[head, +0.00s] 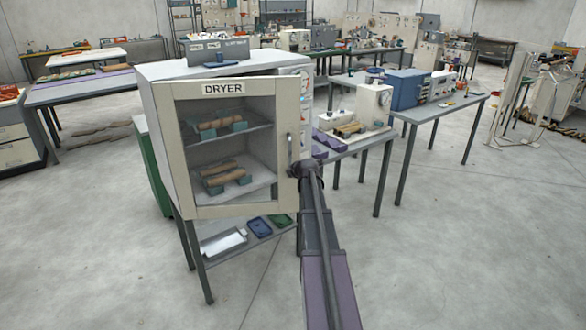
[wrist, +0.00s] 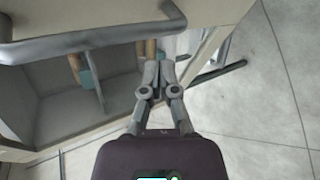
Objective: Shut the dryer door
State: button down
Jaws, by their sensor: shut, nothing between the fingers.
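The dryer (head: 222,72) is a pale cabinet on a dark-legged stand. Its cream-framed door (head: 242,211), labelled DRYER, faces me; how far it stands from the cabinet front is hard to tell. Brown pieces on teal supports (head: 222,178) show on two shelves through the framed opening. The grey door handle (head: 290,149) is on the door's right side; a grey bar, apparently this handle (wrist: 90,40), crosses the upper wrist view. My gripper (head: 304,168) is beside the lower handle at the door's right edge. Its fingertips (wrist: 158,66) are together and empty; contact with the door is unclear.
A shelf under the dryer holds a white tray (head: 222,242) and blue and green trays. A bench (head: 362,142) with machines stands right of the dryer. A table (head: 82,92) is at the left. The floor at the front right is clear.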

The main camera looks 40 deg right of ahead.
jog(key=s+a+r+m+t+h+b, duration=0.1)
jog(key=s+m+t+b, duration=0.4)
jog(key=m, duration=1.5)
jog(key=s+a+h+b, duration=0.1)
jog(key=s+b, duration=0.1)
jog(key=s, duration=0.3)
jog(key=shift+s+a+r+m+t+h, duration=0.3)
jog(key=shift+r+m+t, duration=0.05)
jog(key=shift+m+t, duration=0.05)
jog(key=x, duration=1.4)
jog(key=shift+f, duration=0.1)
